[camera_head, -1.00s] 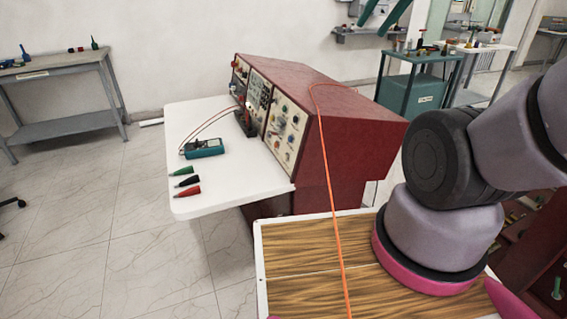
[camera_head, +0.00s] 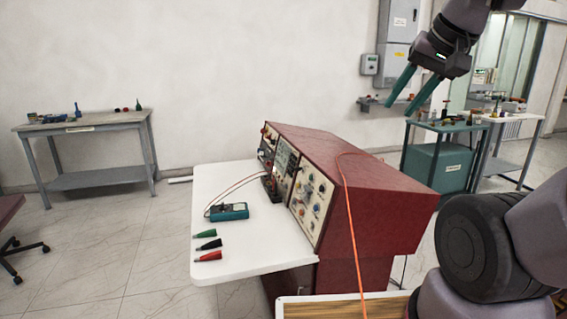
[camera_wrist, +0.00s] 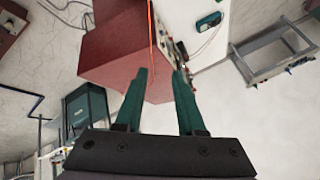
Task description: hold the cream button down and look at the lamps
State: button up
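My gripper (camera_head: 420,88) is open and empty, raised in the air at the upper right of the head view, above and beyond the red console (camera_head: 385,190). Its teal fingers are spread apart in the wrist view (camera_wrist: 160,85). The console has cream panels (camera_head: 312,202) with knobs and sockets facing left. The cream button and the lamps are too small to single out on the panels. The console also shows upside down in the wrist view (camera_wrist: 112,48), with its panels almost edge-on.
A white table (camera_head: 240,262) carries a teal meter (camera_head: 228,212) with leads and green, black and red clips. An orange cable (camera_head: 352,225) hangs over the console. A grey bench (camera_head: 85,127) stands left; a teal cabinet (camera_head: 440,165) stands behind right. Floor at left is mostly clear.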

grip_shut()
dwell(1.5)
